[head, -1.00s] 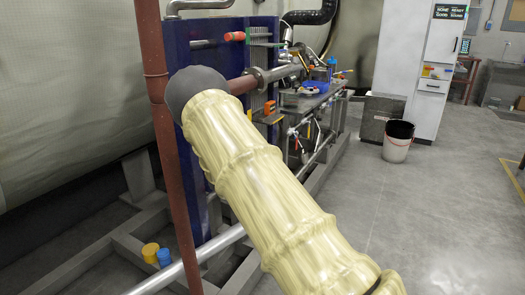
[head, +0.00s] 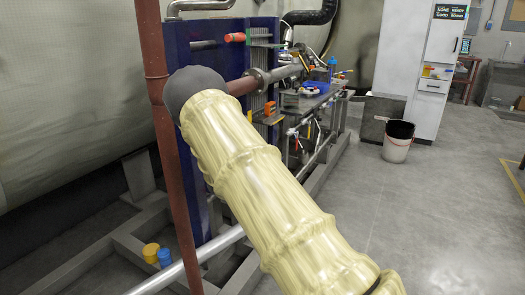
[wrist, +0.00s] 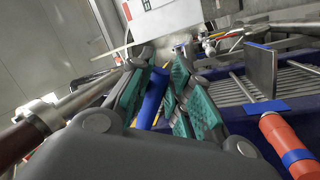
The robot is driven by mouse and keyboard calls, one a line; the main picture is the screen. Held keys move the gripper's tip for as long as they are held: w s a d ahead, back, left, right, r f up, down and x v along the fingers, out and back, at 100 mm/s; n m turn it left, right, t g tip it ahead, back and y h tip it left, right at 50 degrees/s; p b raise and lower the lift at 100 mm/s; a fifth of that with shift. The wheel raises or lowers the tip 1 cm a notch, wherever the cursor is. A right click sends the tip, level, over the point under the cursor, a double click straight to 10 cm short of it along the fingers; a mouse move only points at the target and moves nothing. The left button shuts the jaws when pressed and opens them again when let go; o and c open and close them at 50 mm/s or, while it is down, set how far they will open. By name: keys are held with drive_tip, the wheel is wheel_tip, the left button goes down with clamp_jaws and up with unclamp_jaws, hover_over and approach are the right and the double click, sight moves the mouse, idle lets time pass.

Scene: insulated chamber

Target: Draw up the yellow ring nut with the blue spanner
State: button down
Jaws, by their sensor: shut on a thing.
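My gripper (wrist: 160,95) is in the wrist view, its teal-padded fingers closed around a bright blue bar, which I take to be the handle of the blue spanner (wrist: 153,97). The bar runs lengthwise between the pads; its far end is hard to make out. In the head view the gripper cannot be picked out; my pale sleeved arm covers the middle of the picture. I cannot identify the yellow ring nut with certainty in either view.
A pipe with a flange (wrist: 40,117) runs close at the left of my gripper. A red-and-blue handle (wrist: 290,147) and an upright grey plate (wrist: 261,70) are at the right. A cluttered bench (head: 310,103) stands behind; open floor (head: 430,220) lies to the right.

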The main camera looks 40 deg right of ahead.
drive_tip(key=shift+s+a+p, duration=0.2)
drive_tip(key=shift+a+p, duration=0.1)
drive_tip(key=shift+a, duration=0.2)
drive_tip(key=shift+s+a+p, duration=0.2)
drive_tip(key=shift+a+p, duration=0.05)
drive_tip(key=shift+a, duration=0.25)
